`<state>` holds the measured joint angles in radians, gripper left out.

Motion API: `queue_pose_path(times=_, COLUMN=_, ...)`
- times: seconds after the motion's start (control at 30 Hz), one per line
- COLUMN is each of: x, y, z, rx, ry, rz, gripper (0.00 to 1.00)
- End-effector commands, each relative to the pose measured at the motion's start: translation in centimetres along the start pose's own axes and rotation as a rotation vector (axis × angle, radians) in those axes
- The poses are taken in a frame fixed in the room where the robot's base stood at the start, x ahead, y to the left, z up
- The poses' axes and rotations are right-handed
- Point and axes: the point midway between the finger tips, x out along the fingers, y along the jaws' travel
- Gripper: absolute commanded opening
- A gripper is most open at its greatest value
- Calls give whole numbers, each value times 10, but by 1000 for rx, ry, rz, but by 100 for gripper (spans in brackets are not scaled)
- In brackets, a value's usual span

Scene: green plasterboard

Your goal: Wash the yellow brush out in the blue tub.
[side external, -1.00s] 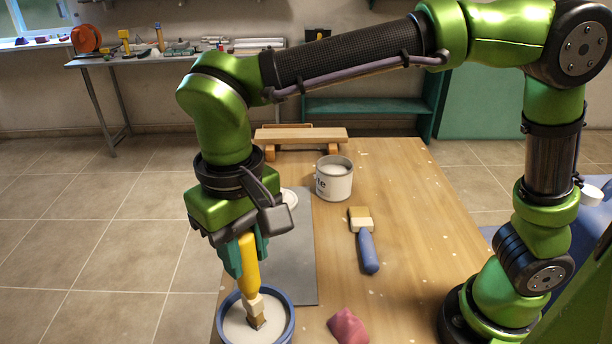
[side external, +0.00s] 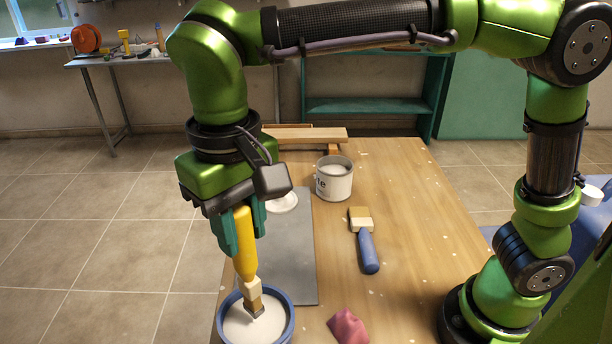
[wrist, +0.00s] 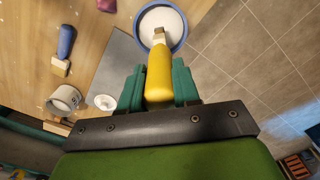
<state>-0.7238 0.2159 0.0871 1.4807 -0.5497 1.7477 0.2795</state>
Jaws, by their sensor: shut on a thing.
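My gripper (side external: 237,232) is shut on the handle of the yellow brush (side external: 245,262). The brush points down, slightly tilted, with its bristle end at the whitish liquid in the blue tub (side external: 291,325). I cannot tell whether the bristle tips touch the liquid. In the wrist view the yellow brush (wrist: 159,75) reaches from between the jaws of my gripper (wrist: 159,88) over the blue tub (wrist: 184,38). The tub stands at the near left edge of the table.
A blue-handled brush (side external: 367,248) lies on the wooden table (side external: 420,240). A white paint can (side external: 334,180) stands behind it. A crumpled red cloth (side external: 347,326) lies right of the tub. A grey board (side external: 290,250) and a white disc (side external: 283,202) lie behind the tub.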

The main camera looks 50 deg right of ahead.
Motion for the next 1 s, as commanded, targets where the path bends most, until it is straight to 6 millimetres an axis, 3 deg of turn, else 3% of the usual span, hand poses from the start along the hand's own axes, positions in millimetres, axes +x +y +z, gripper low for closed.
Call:
queue_pose_path(times=0.53, x=-3, y=0, z=0, rx=0, ry=1, rz=-1, gripper=0)
queue_pose_path(times=1.0, x=-46, y=0, z=0, rx=0, ry=1, rz=-1, gripper=0)
